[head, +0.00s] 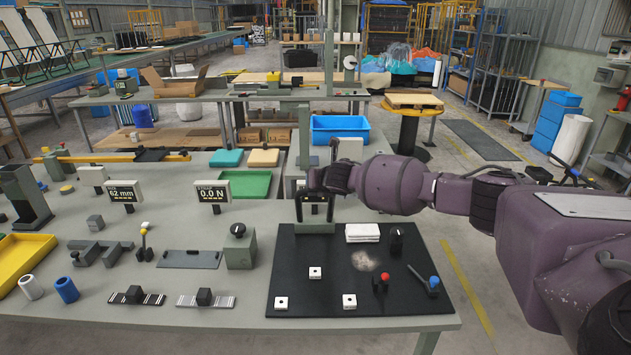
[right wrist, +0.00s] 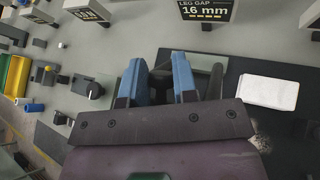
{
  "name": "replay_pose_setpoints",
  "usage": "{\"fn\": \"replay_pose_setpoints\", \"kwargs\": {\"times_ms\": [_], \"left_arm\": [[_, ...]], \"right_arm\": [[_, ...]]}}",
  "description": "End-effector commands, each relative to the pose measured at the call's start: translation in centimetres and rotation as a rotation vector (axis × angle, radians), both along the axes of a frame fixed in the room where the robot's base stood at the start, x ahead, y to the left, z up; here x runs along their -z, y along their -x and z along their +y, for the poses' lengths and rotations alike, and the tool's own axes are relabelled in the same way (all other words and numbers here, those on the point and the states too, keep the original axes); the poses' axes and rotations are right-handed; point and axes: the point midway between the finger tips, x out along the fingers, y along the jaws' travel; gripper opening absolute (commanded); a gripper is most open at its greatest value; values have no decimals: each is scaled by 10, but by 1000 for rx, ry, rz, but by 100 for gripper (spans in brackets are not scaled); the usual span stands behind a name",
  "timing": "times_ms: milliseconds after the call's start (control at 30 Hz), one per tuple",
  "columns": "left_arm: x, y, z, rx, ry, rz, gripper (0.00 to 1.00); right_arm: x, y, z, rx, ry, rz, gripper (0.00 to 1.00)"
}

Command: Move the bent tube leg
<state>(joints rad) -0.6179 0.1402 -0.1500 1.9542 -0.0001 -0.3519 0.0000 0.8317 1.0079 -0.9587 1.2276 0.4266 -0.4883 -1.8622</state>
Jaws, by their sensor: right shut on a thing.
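My right gripper (head: 316,204) reaches in from the right and points down over a grey upright fixture (head: 315,228) at the back left of the black mat. In the right wrist view its two blue fingers (right wrist: 172,80) are close on a dark piece (right wrist: 191,78), which I take to be the bent tube leg. Most of the leg is hidden by the fingers and wrist, so its bend and whether it touches the fixture cannot be told. A display reading LEG GAP 16 mm (right wrist: 205,9) stands behind the gripper. My left gripper is not in view.
The black mat (head: 330,260) bears a white stack (head: 362,233), a dark knob (head: 396,240), white blocks, a red-knobbed lever and a blue-tipped lever. A grey knob box (head: 240,246) stands left of the mat. Displays reading 62 mm (head: 126,193) and 0.0 N (head: 213,191) stand further left.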

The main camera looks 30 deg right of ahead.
Motion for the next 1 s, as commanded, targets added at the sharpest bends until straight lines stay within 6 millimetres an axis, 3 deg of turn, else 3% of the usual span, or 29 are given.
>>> {"fn": "replay_pose_setpoints", "kwargs": {"times_ms": [133, 167, 300, 667, 1000], "left_arm": [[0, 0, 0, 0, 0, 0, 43], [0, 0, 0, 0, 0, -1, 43], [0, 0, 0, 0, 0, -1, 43], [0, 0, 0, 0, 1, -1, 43], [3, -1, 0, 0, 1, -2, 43]], "right_arm": [[5, 2, -3, 5, 3, 9, 0], [5, 2, -3, 5, 3, 9, 31], [4, 2, -2, 4, 3, 7, 50], [0, 3, 0, 1, 1, 3, 50], [-16, 33, 2, 0, 3, 2, 50]]}}
